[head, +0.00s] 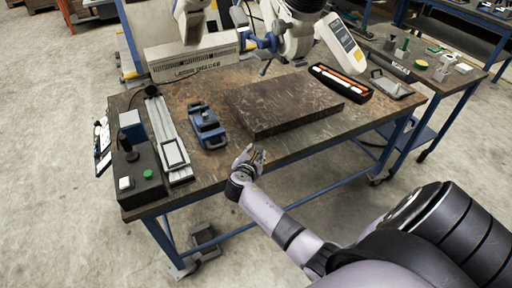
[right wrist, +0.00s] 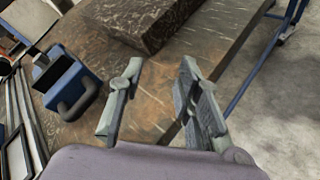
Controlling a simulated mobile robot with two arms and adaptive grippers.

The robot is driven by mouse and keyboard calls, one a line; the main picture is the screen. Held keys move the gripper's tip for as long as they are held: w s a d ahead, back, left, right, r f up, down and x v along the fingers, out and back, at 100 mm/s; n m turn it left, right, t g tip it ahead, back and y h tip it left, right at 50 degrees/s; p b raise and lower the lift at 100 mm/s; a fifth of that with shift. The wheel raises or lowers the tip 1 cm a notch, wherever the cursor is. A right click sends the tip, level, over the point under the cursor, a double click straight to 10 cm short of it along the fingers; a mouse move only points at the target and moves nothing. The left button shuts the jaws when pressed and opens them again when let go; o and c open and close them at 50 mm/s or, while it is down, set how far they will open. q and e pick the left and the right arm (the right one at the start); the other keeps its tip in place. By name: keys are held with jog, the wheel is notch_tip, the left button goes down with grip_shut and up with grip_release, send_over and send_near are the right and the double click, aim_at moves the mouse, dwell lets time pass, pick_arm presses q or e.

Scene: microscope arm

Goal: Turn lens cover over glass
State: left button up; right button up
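The microscope arm (head: 298,38) hangs over the back of the workbench, cut off by the top edge of the head view. It has a white body, dark round parts and blue fittings on its left side. I cannot make out its lens cover or glass. My right gripper (head: 249,160) is at the bench's front edge, well in front of and below the microscope arm. In the right wrist view its two fingers (right wrist: 160,100) are apart with nothing between them. My left gripper is not in view.
A dark metal block (head: 285,103) lies mid-bench, just beyond my right gripper. A blue vise (head: 207,127) and a black control box (head: 138,172) with a green button are left of it. An orange-tool tray (head: 340,83) lies back right. Bench space in front of the block is clear.

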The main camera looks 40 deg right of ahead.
jog(key=shift+s+f, duration=0.15)
jog(key=shift+f, duration=0.2)
dwell(0.3)
